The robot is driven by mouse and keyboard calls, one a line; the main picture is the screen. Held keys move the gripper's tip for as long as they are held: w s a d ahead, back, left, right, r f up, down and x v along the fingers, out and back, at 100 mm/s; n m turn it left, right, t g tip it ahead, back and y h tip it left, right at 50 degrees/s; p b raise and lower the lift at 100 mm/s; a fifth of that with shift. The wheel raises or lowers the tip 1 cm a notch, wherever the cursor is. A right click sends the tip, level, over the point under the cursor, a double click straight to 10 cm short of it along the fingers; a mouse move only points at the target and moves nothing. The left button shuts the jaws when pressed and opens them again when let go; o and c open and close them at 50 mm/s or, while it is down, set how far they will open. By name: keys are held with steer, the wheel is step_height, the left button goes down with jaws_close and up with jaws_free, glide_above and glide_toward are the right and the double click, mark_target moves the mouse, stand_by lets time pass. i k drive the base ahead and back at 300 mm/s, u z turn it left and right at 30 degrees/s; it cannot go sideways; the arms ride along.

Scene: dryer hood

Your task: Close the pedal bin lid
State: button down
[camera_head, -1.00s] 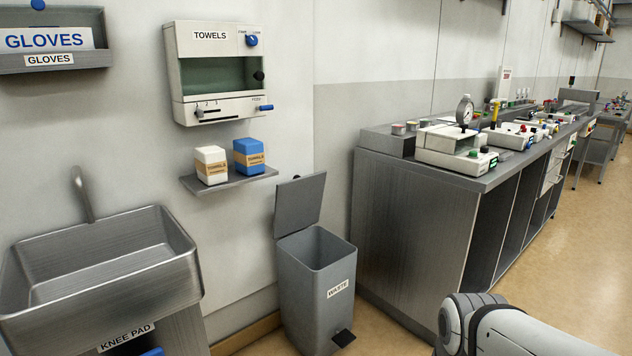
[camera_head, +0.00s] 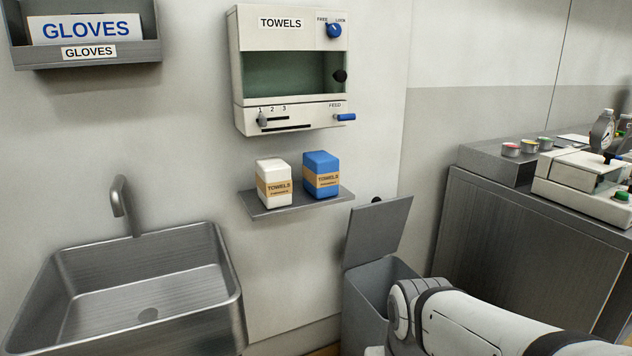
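The grey pedal bin (camera_head: 362,308) stands on the floor against the wall, right of the sink. Its flat grey lid (camera_head: 377,232) is up, tilted back toward the wall, and the top of the bin is open. My white and grey arm reaches in from the lower right and covers the bin's right front. The bin's pedal and its WASTE label are hidden now. My gripper is not in the view, so its state does not show.
A metal sink (camera_head: 150,285) stands at left. A small shelf (camera_head: 296,202) with a white and a blue towel pack is above and left of the bin, under the towel dispenser (camera_head: 290,70). A metal counter (camera_head: 520,245) stands close on the right.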

mark_target(374, 229)
steer(key=u, duration=0.1)
steer(key=i, duration=1.35)
steer(key=z, duration=0.4)
steer(key=k, duration=0.9)
steer(key=z, duration=0.2)
steer(key=i, duration=0.9)
steer(key=u, duration=0.1)
